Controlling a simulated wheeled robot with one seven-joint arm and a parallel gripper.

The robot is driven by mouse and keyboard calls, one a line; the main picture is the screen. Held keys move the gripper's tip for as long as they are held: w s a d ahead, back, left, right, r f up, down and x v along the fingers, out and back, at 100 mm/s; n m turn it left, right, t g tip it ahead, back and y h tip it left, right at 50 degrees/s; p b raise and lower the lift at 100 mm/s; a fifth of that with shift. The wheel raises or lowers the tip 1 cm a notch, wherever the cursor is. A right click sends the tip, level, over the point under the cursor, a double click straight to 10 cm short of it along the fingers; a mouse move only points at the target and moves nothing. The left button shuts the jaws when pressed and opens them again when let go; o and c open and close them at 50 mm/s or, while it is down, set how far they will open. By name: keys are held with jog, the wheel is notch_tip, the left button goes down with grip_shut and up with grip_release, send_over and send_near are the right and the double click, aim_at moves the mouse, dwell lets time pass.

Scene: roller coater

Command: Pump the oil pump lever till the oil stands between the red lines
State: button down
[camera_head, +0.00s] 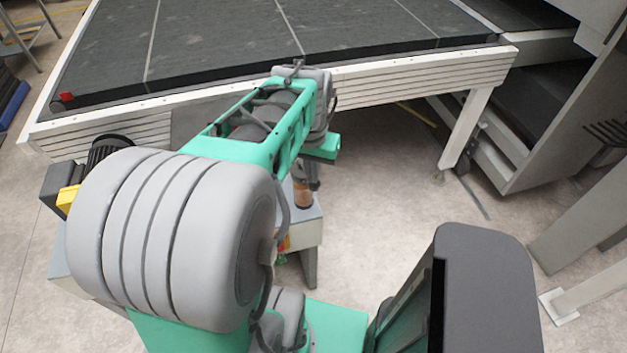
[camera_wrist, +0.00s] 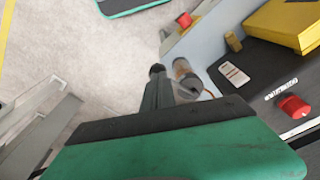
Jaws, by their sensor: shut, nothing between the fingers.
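The oil pump's amber, clear cylinder (camera_wrist: 183,72) stands just right of my fingertips in the wrist view. It also shows in the head view (camera_head: 303,193), below the end of my arm. My gripper (camera_wrist: 157,82) is shut and empty, its dark fingers pointing up the wrist view. A small dark round knob (camera_wrist: 157,70) shows at the fingertips; I cannot tell whether it is the lever's end or whether my fingers touch it. The rest of the lever is hidden. The oil level and the red lines are too small to make out.
Open floor (camera_head: 390,160) is to the right.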

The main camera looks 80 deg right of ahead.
notch_tip(320, 180, down, 5)
jog(key=b, duration=0.3)
jog(key=shift+r, duration=0.3)
jog(key=shift+a+r, duration=0.15)
jog(key=shift+a, duration=0.1)
jog(key=a, duration=0.1)
jog(key=a+p, duration=0.1)
jog(key=shift+a+r, duration=0.3)
jog(key=shift+r, duration=0.15)
